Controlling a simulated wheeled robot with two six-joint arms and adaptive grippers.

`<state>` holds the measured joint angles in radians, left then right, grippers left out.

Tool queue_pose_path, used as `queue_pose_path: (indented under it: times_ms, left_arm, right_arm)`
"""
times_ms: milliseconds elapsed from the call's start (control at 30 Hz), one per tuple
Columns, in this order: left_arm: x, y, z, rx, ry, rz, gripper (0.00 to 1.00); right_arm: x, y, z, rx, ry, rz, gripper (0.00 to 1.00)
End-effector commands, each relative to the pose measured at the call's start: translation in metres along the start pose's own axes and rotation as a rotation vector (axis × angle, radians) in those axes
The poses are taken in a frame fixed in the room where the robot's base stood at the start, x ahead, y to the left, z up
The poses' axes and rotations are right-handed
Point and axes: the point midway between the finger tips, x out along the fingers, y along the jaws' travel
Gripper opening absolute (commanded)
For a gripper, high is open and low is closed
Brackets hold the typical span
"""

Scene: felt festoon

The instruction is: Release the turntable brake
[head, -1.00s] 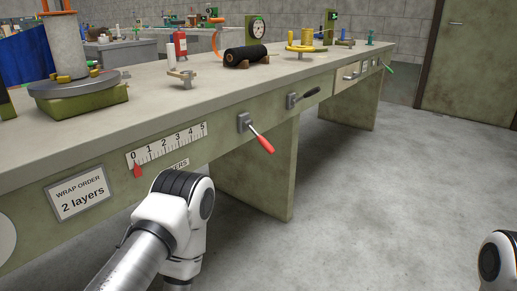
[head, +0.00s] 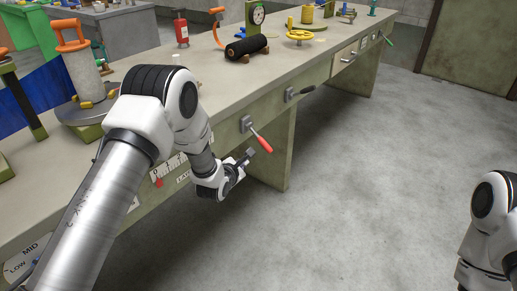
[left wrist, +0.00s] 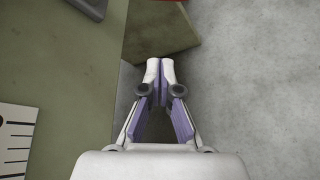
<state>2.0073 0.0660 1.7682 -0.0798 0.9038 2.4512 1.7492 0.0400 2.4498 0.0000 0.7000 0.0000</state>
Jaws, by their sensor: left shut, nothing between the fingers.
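A lever with a red grip (head: 262,144) slants down from a grey bracket (head: 246,124) on the bench front. My left gripper (head: 248,156) is shut and empty, just left of and slightly below the red grip, apart from it as far as I can tell. In the left wrist view its fingertips (left wrist: 160,64) meet, and a grey block (left wrist: 88,8) shows at the top left. The turntable (head: 80,112) carries a grey column on the bench, partly behind my left arm. No label naming the brake is readable. My right gripper is out of view.
A black-handled lever (head: 304,91) sits farther along the bench front (head: 225,140). A dark roll (head: 246,48), a yellow handwheel (head: 300,34) and a red extinguisher (head: 181,30) stand on top. My left forearm covers much of the scale. The floor (head: 370,190) at right is clear.

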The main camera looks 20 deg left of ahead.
Motion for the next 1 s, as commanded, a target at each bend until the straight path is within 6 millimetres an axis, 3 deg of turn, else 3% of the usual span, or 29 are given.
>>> queue_pose_path:
  times_ms: [167,567,700,1000]
  left_arm:
    - [0.015,-0.001,-0.001,0.001,0.000,0.000,0.00]
    - [0.100,-0.003,-0.002,0.003,-0.001,0.000,0.00]
    - [0.091,0.000,0.025,0.004,-0.001,-0.002,0.00]
    - [0.086,-0.001,0.037,0.003,0.002,-0.002,0.00]
  right_arm:
    - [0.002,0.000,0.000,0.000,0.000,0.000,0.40]
    - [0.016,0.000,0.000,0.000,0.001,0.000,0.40]
    - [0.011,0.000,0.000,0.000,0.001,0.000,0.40]
    - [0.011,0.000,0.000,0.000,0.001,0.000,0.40]
